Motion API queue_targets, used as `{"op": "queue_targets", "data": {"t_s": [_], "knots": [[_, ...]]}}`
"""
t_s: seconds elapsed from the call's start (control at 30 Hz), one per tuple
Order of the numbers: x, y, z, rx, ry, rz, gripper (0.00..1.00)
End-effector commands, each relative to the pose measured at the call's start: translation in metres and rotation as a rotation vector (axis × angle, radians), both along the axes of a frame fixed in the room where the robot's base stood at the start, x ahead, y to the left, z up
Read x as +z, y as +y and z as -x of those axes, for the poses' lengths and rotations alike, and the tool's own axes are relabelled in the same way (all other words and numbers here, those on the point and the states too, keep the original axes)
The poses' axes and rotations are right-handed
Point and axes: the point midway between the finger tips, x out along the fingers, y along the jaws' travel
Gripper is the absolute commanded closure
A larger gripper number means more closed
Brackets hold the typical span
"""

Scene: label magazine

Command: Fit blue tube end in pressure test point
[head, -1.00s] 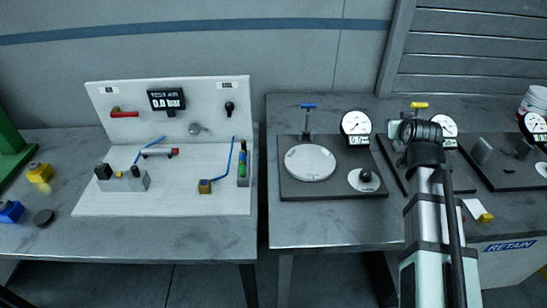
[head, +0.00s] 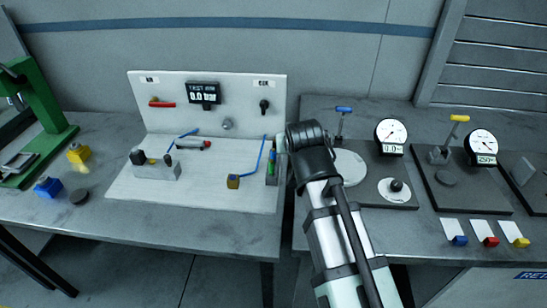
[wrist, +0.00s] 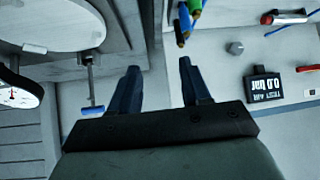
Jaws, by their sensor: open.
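A white test rig has a base and an upright panel (head: 145,100) with a dark pressure display (head: 204,95). A thin blue tube (head: 262,155) rises from a small yellow-and-dark block (head: 233,182) near the rig's right side. A second blue length (head: 183,134) lies at the left by a grey block (head: 165,171). A round silver fitting (head: 226,124) sits low on the panel, possibly the test point; it also shows in the wrist view (wrist: 235,47). My gripper (wrist: 158,66) is open and empty. In the head view my wrist hides its fingers at the rig's right edge.
Coloured cylinders (wrist: 190,15) stand close beyond my fingers at the rig's right edge. A gauge station with a blue T-handle (head: 344,109) and a white disc (head: 349,167) is right of my wrist. A green press (head: 45,110) stands far left.

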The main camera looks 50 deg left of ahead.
Motion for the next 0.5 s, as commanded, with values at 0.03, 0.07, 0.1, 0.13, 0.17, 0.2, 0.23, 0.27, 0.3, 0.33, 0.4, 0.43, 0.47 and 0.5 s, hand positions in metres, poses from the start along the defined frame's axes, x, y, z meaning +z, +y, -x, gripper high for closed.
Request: {"op": "queue_targets", "data": {"t_s": [0.03, 0.07, 0.1, 0.13, 0.17, 0.2, 0.23, 0.27, 0.3, 0.33, 0.4, 0.43, 0.47, 0.5], "knots": [[0.000, 0.006, 0.016, 0.014, 0.006, 0.006, 0.53], [-0.001, 0.008, 0.022, 0.018, 0.009, 0.009, 0.53], [-0.001, 0.010, 0.030, 0.023, 0.014, 0.012, 0.53], [-0.001, 0.011, 0.035, 0.026, 0.016, 0.015, 0.53], [-0.001, 0.013, 0.038, 0.028, 0.017, 0.016, 0.53], [-0.001, 0.014, 0.043, 0.032, 0.020, 0.018, 0.53], [-0.001, 0.015, 0.046, 0.034, 0.020, 0.020, 0.53], [-0.001, 0.016, 0.048, 0.035, 0.022, 0.021, 0.53], [-0.002, 0.017, 0.049, 0.036, 0.022, 0.022, 0.53], [-0.003, 0.018, 0.049, 0.036, 0.023, 0.023, 0.53], [-0.007, 0.022, 0.047, 0.036, 0.024, 0.024, 0.53], [-0.009, 0.024, 0.046, 0.035, 0.024, 0.024, 0.53], [-0.012, 0.026, 0.044, 0.035, 0.025, 0.024, 0.53], [-0.016, 0.030, 0.042, 0.035, 0.025, 0.025, 0.53]]}}
